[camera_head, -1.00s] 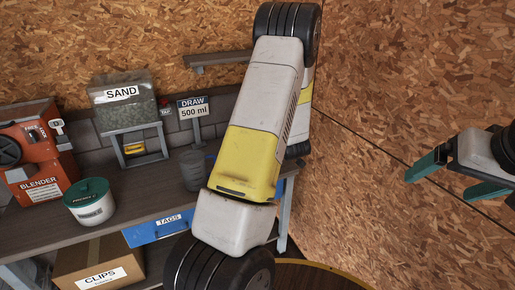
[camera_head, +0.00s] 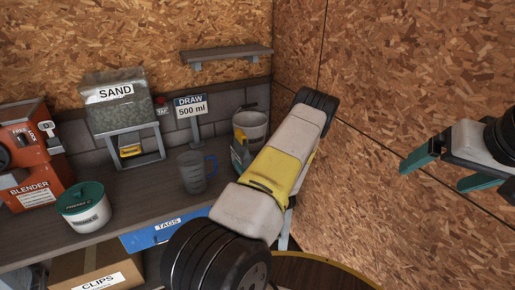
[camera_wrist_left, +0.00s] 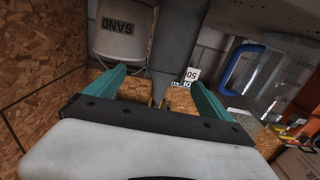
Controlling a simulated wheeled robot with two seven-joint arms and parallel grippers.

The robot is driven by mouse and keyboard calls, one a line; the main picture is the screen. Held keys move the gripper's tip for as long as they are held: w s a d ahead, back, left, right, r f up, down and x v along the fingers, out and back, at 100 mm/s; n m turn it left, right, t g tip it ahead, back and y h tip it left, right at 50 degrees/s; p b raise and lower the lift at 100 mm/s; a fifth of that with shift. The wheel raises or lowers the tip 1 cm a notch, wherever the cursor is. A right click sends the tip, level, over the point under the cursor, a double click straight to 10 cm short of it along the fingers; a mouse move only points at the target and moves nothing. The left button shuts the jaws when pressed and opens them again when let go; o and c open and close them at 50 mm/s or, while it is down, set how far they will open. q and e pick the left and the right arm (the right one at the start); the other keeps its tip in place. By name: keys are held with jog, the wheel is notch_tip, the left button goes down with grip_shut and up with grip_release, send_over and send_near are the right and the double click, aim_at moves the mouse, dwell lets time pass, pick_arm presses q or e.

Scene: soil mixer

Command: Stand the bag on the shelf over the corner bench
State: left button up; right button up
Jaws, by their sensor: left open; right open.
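The grey shelf (camera_head: 228,53) on the wall above the bench's corner is bare. A pale rounded thing (camera_head: 250,122) stands in the bench corner, with a smaller green-and-white shape at its front left. My left arm partly covers both. In the left wrist view a pale rounded thing labelled SAND (camera_wrist_left: 120,45) shows upside down beyond one finger. I cannot tell which of these is the bag. My right gripper (camera_head: 433,172) is open and empty before the right wall.
On the bench (camera_head: 140,222) stand an orange blender (camera_head: 25,150), a lidded tub (camera_head: 84,208), a SAND bin (camera_head: 122,113), a DRAW sign (camera_head: 191,107) and a clear jug (camera_head: 192,172) with a blue handle. A TAGS drawer (camera_head: 165,230) and CLIPS box (camera_head: 100,270) are below.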

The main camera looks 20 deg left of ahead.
aim_at(241, 150)
pick_arm(q)
jog(key=shift+x, duration=4.3)
jog(key=shift+s+a, duration=0.1)
jog(key=shift+s, duration=0.05)
grip_shut()
